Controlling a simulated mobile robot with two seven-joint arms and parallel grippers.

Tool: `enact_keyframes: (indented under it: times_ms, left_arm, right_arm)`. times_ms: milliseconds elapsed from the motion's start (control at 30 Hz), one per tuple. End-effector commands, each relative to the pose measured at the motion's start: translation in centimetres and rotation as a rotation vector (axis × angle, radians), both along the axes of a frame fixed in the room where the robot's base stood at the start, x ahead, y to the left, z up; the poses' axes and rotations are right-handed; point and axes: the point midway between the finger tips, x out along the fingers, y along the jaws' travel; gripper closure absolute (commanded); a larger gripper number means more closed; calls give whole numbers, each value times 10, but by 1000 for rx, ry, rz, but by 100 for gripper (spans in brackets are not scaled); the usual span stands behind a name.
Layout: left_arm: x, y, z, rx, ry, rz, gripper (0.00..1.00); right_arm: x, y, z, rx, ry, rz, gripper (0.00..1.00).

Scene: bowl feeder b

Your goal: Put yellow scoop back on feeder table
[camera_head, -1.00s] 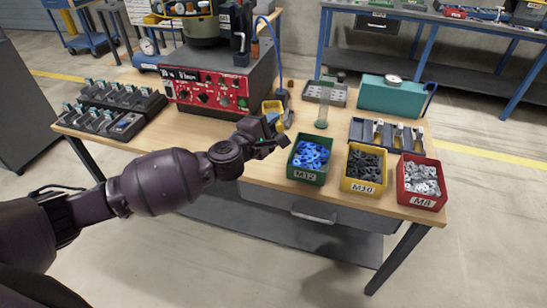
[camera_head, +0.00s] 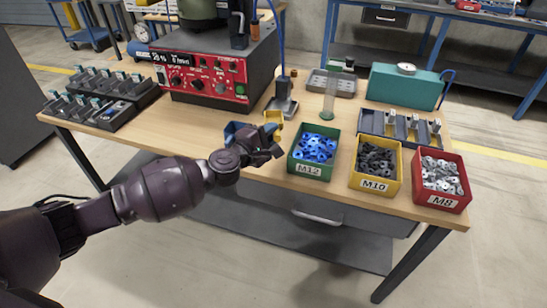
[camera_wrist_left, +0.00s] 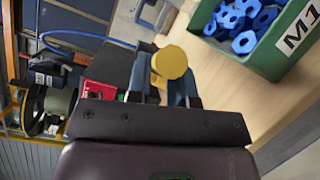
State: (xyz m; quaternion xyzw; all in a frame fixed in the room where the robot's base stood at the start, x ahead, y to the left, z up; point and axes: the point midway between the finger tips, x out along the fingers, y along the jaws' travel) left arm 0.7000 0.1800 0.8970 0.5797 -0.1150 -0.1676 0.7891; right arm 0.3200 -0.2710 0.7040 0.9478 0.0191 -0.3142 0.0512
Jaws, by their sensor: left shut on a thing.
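The yellow scoop (camera_head: 273,118) is at my left gripper (camera_head: 268,138), over the front part of the feeder table (camera_head: 205,122). In the left wrist view a round yellow part of the scoop (camera_wrist_left: 170,62) sits between the two dark fingers of the left gripper (camera_wrist_left: 165,85), which is shut on it. The fingers and wrist hide part of the scoop in the head view. I cannot tell whether the scoop touches the table top. My right gripper is not in view.
A green M12 bin (camera_head: 310,170) of blue parts is just right of the left gripper. A yellow M10 bin (camera_head: 374,186) and a red M8 bin (camera_head: 437,202) follow. The red control box (camera_head: 205,82) and a small stand (camera_head: 282,105) are behind.

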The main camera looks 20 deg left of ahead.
Motion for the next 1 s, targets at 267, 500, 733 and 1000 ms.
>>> enact_keyframes:
  times_ms: [267,500,733,1000]
  left_arm:
    - [0,0,-39,-1,3,-1,100]
    - [0,0,-52,-1,3,0,100]
    - [-1,0,-84,-1,8,-1,100]
    - [0,0,-79,0,-4,-1,100]
  right_arm:
    - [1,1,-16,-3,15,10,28]
    - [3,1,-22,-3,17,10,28]
    - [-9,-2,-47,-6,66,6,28]
    - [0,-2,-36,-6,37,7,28]
